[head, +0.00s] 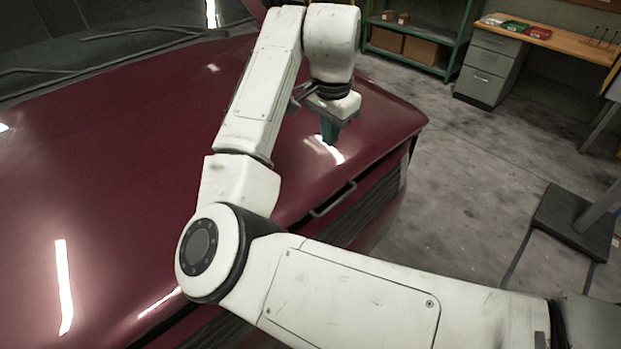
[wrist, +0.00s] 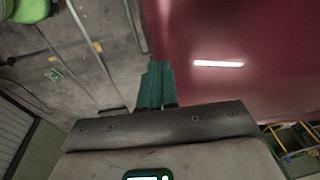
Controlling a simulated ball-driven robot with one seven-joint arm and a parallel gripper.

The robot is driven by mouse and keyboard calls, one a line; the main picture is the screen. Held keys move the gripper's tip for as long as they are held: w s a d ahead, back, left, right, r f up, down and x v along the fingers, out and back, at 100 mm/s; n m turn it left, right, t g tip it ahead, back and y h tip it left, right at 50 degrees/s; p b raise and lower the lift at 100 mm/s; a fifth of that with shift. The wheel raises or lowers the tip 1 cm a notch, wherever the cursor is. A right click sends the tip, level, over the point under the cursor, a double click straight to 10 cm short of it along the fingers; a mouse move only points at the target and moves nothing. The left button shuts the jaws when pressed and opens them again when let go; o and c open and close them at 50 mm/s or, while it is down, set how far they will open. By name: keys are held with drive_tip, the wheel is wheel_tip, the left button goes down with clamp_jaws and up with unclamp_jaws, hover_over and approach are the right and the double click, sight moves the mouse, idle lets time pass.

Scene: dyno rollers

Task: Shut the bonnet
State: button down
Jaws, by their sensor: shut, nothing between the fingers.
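The dark red bonnet (head: 110,150) of a car fills the left and middle of the head view. It lies low, close to the line of the front grille, with a dark gap along its front edge by a grey handle (head: 333,199). I cannot tell whether it is latched. My gripper (head: 329,138) is over the far front corner of the bonnet, fingers pointing down; contact is unclear. In the wrist view the green fingers (wrist: 157,85) are together and empty, with the red bonnet (wrist: 230,35) beside them on the right. My arm hides part of the front edge.
A grey drawer cabinet (head: 489,70) under a wooden bench (head: 560,42) and a green shelf (head: 415,45) stand at the back. A dark base plate with a post (head: 575,222) is at the right. The concrete floor (head: 450,190) between is mostly clear.

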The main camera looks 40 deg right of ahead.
drive_tip(key=w+a+r+y, duration=0.1)
drive_tip(key=a, duration=0.2)
drive_tip(key=p, duration=0.2)
approach(310, 189)
drive_tip(key=f, duration=0.4)
drive_tip(key=w+f, duration=0.1)
drive_tip(key=f, duration=0.2)
drive_tip(key=shift+d, duration=0.2)
drive_tip(key=shift+s, duration=0.1)
